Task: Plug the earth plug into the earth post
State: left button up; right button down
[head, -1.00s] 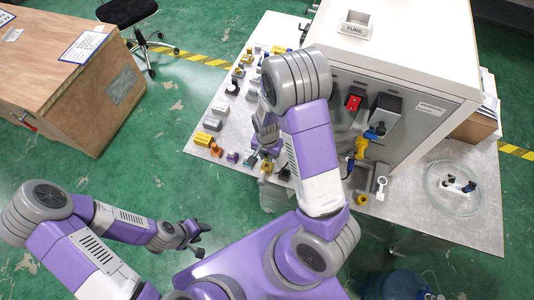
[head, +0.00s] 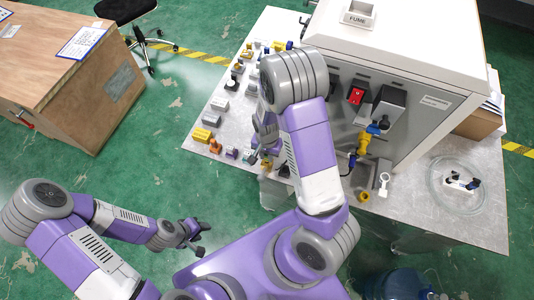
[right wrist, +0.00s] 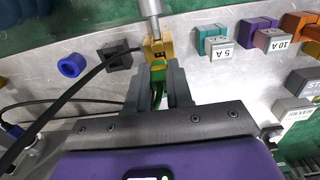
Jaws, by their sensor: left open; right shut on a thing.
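The earth plug (right wrist: 158,84), green and yellow, is between the fingers of my right gripper (right wrist: 158,76) in the right wrist view. The gripper is shut on it. A tan, brass-coloured block (right wrist: 157,46) with a grey rod (right wrist: 150,12) rising from it sits right at the plug's tip. I cannot tell whether the plug is in this block or only against it, nor whether it is the earth post. In the head view my right arm hides most of this gripper. My left gripper (head: 191,239) is open and empty over the floor, away from the bench.
In the right wrist view a blue ring (right wrist: 72,65) and a black block (right wrist: 117,56) lie left, with black cables. A teal block marked 5 A (right wrist: 214,42) and a purple block (right wrist: 259,34) stand right. A large white cabinet (head: 400,45) fills the bench's back.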

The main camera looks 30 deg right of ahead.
jog(key=shift+f+b, duration=0.7)
jog(key=shift+f, duration=0.15)
dwell(0.7)
jog(key=c, duration=0.9)
grip_release()
jog(key=shift+c, duration=0.2)
jog(key=shift+r, duration=0.1)
jog(key=shift+r+p, duration=1.6)
jog(key=shift+r, duration=0.1)
